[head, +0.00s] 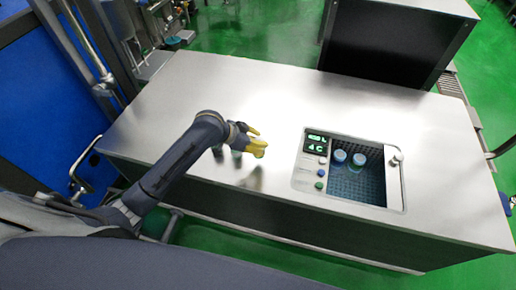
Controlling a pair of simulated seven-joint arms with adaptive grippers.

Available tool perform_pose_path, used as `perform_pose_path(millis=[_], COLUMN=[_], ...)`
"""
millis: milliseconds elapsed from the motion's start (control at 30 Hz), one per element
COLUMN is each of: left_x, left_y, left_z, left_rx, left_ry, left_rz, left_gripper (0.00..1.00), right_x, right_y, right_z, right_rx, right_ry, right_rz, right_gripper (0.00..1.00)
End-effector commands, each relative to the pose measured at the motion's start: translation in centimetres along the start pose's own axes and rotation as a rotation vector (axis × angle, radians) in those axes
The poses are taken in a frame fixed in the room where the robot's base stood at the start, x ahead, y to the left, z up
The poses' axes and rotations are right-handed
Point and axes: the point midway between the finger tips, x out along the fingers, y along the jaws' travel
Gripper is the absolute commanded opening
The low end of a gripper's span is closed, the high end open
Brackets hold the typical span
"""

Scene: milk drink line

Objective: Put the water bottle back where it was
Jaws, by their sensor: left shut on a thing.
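My left gripper (250,139), with yellow fingers, reaches in from the left over the middle of the steel counter. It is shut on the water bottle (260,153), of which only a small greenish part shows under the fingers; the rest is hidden. I cannot tell whether the bottle touches the counter. To the right, a sunken basin (372,188) with a dark blue gridded inside holds two blue-capped bottles, a left one (339,157) and a right one (358,161), near its back left. My right gripper is not in view.
The steel counter (215,85) is bare around the gripper and behind it. A control panel (314,160) with a display and buttons lies along the basin's left side. A white knob (397,158) stands at its right rim. A dark cabinet (385,45) stands behind.

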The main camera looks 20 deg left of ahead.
Motion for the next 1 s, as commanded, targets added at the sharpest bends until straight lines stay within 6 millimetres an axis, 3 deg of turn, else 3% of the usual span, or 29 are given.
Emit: perform_pose_path(millis=[400,900,933,1000], left_x=[2.9,3.3,3.3,3.3], left_y=[0.0,0.0,0.0,0.0], left_z=[2.9,3.3,3.3,3.3], left_rx=[-0.003,-0.001,-0.001,-0.001], left_ry=[-0.001,0.0,0.0,0.0], left_rz=[0.0,0.0,0.0,0.0], left_gripper=[0.0,0.0,0.34,0.43], right_x=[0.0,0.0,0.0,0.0], right_y=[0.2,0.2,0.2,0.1], right_z=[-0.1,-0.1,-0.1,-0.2], right_rx=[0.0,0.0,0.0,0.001], right_ry=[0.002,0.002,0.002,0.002], right_rz=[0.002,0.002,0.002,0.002], right_gripper=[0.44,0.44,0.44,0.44])
